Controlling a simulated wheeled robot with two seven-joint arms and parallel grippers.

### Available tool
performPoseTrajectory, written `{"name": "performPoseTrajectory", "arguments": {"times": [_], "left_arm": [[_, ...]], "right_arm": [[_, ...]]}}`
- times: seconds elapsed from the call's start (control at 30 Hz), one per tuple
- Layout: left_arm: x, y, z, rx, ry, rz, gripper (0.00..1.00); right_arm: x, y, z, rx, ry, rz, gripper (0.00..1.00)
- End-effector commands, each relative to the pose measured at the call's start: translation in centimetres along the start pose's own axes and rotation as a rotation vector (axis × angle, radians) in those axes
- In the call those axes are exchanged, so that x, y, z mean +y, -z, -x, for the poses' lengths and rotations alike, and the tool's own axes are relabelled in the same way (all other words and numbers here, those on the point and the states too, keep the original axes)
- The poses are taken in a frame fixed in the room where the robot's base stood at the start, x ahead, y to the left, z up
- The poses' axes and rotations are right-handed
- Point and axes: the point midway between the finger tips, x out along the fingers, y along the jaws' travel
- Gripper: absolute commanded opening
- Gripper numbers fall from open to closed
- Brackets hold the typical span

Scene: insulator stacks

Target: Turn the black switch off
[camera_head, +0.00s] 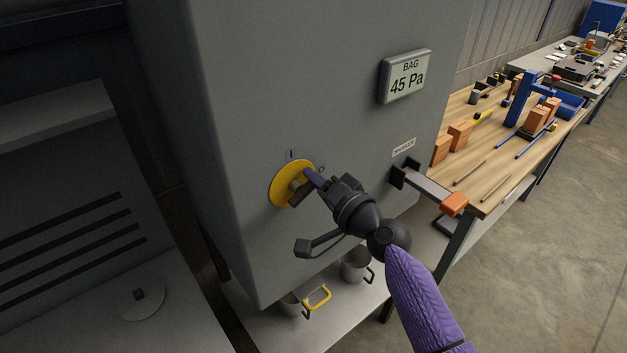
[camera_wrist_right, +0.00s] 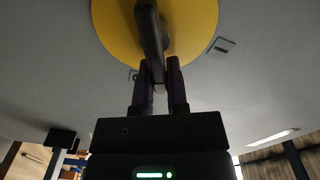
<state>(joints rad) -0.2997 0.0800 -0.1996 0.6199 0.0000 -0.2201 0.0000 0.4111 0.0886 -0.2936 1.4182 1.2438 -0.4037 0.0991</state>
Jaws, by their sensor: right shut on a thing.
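The black switch is a bar-shaped handle on a round yellow plate (camera_head: 278,191) on the front of a grey cabinet. An "I" mark is above the plate and an "O" mark at its upper right. In the right wrist view the black switch handle (camera_wrist_right: 149,30) crosses the yellow plate (camera_wrist_right: 196,22), its end reaching down between the two fingers. My right gripper (camera_head: 307,184) is at the plate's right side, shut on the handle. It also shows in the right wrist view (camera_wrist_right: 158,82). The fingers partly hide the handle in the head view. My left gripper is out of view.
A display reading "BAG 45 Pa" (camera_head: 405,76) is at the cabinet's upper right. A dark bracket with an orange-ended bar (camera_head: 430,188) juts out at the right side. Metal cups (camera_head: 355,265) stand on a shelf below. A wooden workbench (camera_head: 490,178) with tools is behind.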

Motion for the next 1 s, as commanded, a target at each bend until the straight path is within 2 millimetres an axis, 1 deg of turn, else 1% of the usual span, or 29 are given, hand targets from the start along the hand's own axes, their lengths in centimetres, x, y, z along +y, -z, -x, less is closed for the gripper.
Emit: {"name": "performPoseTrajectory", "arguments": {"times": [0.3,0.5,0.73,1.0], "left_arm": [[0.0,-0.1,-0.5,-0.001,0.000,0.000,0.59],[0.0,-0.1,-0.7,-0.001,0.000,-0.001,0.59],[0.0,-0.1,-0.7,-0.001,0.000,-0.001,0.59],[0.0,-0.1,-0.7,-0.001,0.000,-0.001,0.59]], "right_arm": [[0.9,-0.1,0.0,0.000,-0.001,-0.260,0.00],[1.3,-0.3,0.0,-0.001,-0.002,-0.374,0.00],[1.5,-0.4,0.0,0.000,-0.003,-0.450,0.00],[1.6,-0.4,0.0,0.000,-0.003,-0.479,0.00]]}}
